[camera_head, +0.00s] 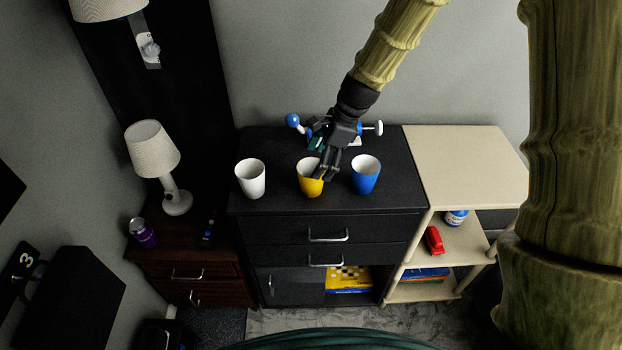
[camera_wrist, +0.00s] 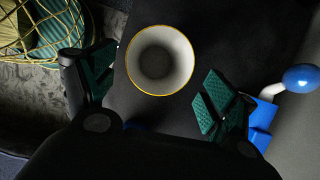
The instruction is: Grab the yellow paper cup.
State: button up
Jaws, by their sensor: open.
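The yellow paper cup (camera_head: 306,188) stands upright on the black cabinet, between a white cup (camera_head: 250,180) and a blue cup (camera_head: 365,176). My gripper (camera_head: 327,172) is open over its right side and hides part of it in the head view. In the wrist view the yellow-rimmed cup (camera_wrist: 160,60) shows from above, its pale inside empty. There my open gripper (camera_wrist: 158,88) has one green-padded finger to each side of the cup, with a gap between pads and rim. I cannot tell the finger height against the rim.
The black cabinet top (camera_head: 400,200) holds all three cups. A blue-and-white object (camera_head: 292,120) lies behind my gripper. A beige shelf unit (camera_head: 465,160) with a bare top stands right. A lamp (camera_head: 153,150) and purple can (camera_head: 142,234) stand on the brown cabinet at left.

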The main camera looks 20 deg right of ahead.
jog(key=shift+p+x, duration=0.95)
jog(key=shift+x, duration=1.65)
jog(key=shift+s+a, duration=0.1)
jog(key=shift+a, duration=0.05)
jog(key=c, duration=0.8)
